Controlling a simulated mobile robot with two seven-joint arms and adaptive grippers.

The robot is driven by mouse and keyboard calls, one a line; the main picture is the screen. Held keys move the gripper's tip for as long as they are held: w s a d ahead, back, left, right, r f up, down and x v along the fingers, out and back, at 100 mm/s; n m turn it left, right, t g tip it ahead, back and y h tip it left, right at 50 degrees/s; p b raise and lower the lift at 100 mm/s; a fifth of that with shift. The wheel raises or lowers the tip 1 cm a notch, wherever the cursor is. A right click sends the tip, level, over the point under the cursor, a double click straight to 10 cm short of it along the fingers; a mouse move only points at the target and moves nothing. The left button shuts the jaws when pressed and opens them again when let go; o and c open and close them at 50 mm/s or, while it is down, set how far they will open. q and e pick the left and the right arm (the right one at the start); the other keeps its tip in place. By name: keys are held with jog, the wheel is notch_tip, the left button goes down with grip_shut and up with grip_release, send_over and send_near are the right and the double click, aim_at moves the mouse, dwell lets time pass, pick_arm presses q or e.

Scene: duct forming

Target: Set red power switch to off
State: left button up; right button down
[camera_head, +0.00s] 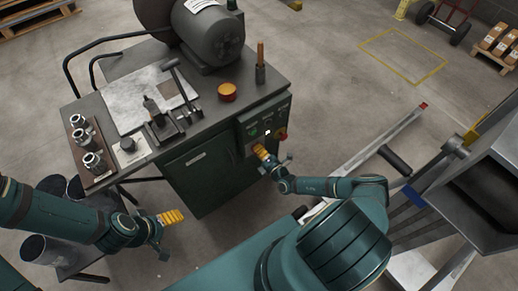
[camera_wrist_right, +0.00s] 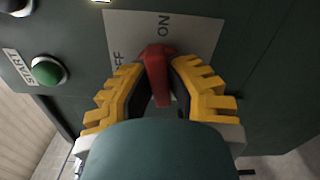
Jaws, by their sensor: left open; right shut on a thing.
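The red power switch (camera_wrist_right: 157,75) is a lever on a pale plate marked ON and OFF, partly covered, in the right wrist view. Its upper end lies just below the word ON. My right gripper (camera_wrist_right: 155,88) has its yellow fingers on both sides of the lever and is shut on it. In the head view my right gripper (camera_head: 262,152) is at the front control panel (camera_head: 247,126) of the green cabinet, and hides the lever there. My left gripper (camera_head: 172,217) is open and empty, low in front of the cabinet's left side.
A green START button (camera_wrist_right: 46,71) is left of the switch plate. A red knob (camera_head: 283,133) is at the panel's right edge. A metal frame (camera_head: 410,195) stands at the right.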

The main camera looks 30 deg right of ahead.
jog(key=n+p, duration=0.1)
jog(key=n, duration=0.2)
jog(key=shift+w+r+n+p, duration=0.1)
jog(key=shift+r+n+p, duration=0.05)
jog(key=shift+n+p, duration=0.25)
jog(key=n+p, duration=0.1)
jog(key=n, duration=0.1)
jog(key=shift+n, duration=0.4)
jog(key=n+p, duration=0.1)
jog(key=n, duration=0.3)
jog(key=shift+p, duration=0.4)
jog(key=shift+n+p, duration=0.65)
jog(key=shift+n, duration=1.65)
jog(key=c, duration=0.9)
grip_release()
jog(key=shift+c, duration=0.2)
